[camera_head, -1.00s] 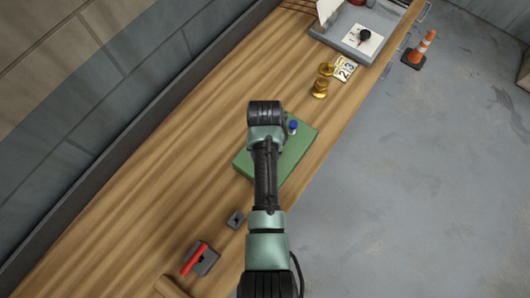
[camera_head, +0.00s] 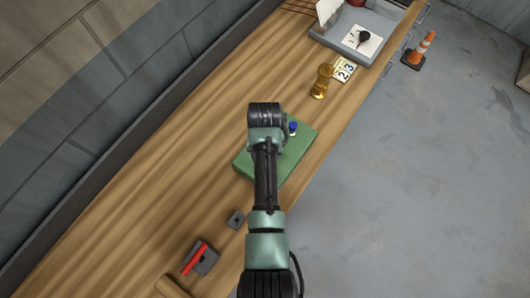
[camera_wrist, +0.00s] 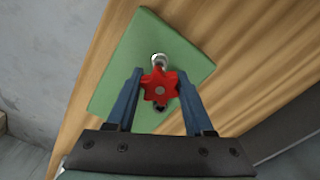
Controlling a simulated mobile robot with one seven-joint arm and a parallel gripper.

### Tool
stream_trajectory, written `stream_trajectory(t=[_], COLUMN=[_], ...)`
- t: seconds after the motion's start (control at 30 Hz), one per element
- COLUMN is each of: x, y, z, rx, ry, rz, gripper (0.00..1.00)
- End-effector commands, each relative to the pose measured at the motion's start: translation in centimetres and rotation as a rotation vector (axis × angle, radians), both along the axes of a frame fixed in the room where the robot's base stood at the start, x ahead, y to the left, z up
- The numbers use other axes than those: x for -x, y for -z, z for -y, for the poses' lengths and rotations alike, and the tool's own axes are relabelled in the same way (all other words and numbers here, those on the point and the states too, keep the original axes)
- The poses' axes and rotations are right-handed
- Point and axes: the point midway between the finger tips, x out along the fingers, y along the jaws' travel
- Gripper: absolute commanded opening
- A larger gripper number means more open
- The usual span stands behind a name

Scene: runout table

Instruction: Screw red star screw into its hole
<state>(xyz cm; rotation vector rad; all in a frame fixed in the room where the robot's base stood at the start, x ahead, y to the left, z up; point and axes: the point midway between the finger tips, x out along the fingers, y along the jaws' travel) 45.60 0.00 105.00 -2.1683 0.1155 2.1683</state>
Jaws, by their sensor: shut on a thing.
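The red star screw (camera_wrist: 160,88) is between the two blue fingers of my gripper (camera_wrist: 160,92) in the wrist view, with its star head facing the camera. My gripper is shut on it. The green block (camera_wrist: 130,72) lies beyond the screw; its top also shows beside my arm in the head view (camera_head: 297,150). A silvery round part (camera_wrist: 158,60) shows just above the star head. A dark spot shows just below it. The hole and the screw's lower end cannot be made out. In the head view my arm hides the gripper and the screw.
A small dark grey square piece (camera_head: 236,219) and a grey block with a red handle (camera_head: 200,260) lie nearer on the wooden table (camera_head: 175,150). A gold item (camera_head: 321,82) and number card (camera_head: 344,69) are farther back.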

Motion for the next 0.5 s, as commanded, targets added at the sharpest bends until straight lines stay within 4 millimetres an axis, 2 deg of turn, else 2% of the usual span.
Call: stream_trajectory(t=[0.5], x=[-0.03], y=[0.86], z=[-0.01], rx=[0.000], ry=[0.000], rz=[0.001], gripper=[0.00])
